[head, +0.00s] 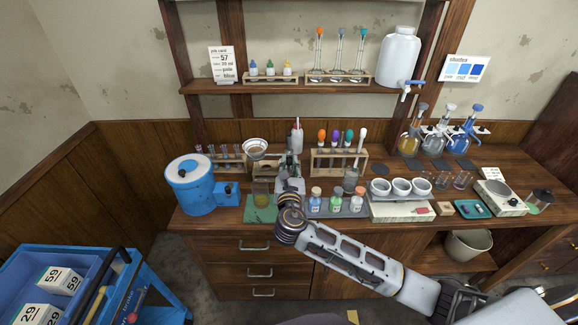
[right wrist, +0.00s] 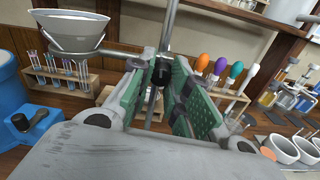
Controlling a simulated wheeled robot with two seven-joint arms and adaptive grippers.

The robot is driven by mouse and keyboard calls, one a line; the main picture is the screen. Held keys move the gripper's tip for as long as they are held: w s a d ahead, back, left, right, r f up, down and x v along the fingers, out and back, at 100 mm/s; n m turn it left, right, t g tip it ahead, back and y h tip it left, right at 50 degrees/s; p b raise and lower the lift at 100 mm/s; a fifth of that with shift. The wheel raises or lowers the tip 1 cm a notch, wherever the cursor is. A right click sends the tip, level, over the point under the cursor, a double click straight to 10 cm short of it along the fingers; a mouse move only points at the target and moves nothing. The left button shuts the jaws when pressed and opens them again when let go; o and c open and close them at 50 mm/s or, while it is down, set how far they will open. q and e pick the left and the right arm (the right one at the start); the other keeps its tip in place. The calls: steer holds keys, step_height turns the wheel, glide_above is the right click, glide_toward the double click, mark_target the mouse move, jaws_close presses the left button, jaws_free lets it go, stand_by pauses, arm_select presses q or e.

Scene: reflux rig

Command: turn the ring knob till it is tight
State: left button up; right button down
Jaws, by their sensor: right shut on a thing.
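A dark ring knob (right wrist: 161,72) sits on a vertical metal rod (right wrist: 171,25) in the right wrist view. My right gripper (right wrist: 158,85) has its green-padded fingers on either side of the knob and is shut on it. A ring arm runs left from the rod to a ring that holds a pale metal funnel (right wrist: 70,28). In the head view, my right gripper (head: 289,166) is at the stand, just right of the funnel (head: 256,147), and its wrist hides most of the stand. The knob is too small and covered to make out there. My left gripper is not in view.
Small bottles (head: 336,199) stand close to the right. A rack with colored-bulb droppers (head: 340,158) is behind right.

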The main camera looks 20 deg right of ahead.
steer(key=shift+m, duration=0.8)
steer(key=c, duration=1.3)
jaws_free()
steer(key=shift+s, duration=0.1)
steer(key=v, duration=1.2)
